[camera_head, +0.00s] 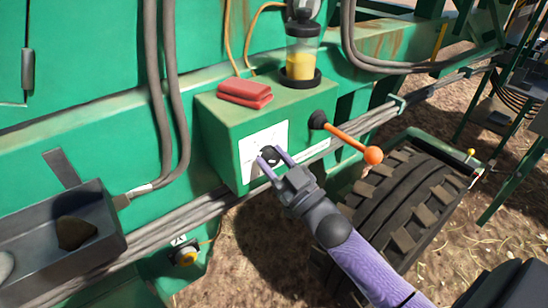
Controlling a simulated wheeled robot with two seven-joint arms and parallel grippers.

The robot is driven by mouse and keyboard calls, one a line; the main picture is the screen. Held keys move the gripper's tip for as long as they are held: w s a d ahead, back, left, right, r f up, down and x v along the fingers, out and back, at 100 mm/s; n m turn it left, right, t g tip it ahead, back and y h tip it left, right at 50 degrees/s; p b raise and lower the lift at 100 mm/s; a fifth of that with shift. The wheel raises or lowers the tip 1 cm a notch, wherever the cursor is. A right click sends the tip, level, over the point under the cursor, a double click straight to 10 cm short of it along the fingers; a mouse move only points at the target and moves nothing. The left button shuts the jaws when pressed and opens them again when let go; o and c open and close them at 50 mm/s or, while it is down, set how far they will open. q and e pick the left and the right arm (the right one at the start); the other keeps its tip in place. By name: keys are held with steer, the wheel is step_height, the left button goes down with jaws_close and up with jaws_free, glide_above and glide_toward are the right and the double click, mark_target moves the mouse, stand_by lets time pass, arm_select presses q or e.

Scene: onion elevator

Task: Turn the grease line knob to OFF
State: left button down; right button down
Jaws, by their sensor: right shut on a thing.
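The grease line knob (269,152) is a small dark knob on a white plate (250,160) on the front of a green box (222,136). My right gripper (268,158) comes in from the lower right, with its two pale purple fingers on either side of the knob, shut on it. The fingers partly cover the knob, and the plate's markings are too small to read, so I cannot tell which way the knob points. My left gripper is not in view.
An orange-tipped lever (372,155) sticks out right of the box. A red cloth (244,92) and a jar of yellow grease (300,62) stand on top. A large tyre (405,205) is at the right. A dark tray (60,245) is at the lower left.

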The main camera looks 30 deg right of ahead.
steer(key=n+g+y, duration=0.1)
steer(key=n, duration=0.2)
steer(key=n+g+y+p, duration=0.1)
steer(key=n+y, duration=0.1)
steer(key=n, duration=0.2)
steer(key=shift+n+y+p, duration=0.4)
steer(key=shift+n+y, duration=0.1)
steer(key=shift+n, duration=0.4)
steer(key=shift+g, duration=0.3)
steer(key=shift+c, duration=1.3)
jaws_free()
steer(key=shift+s+f, duration=0.1)
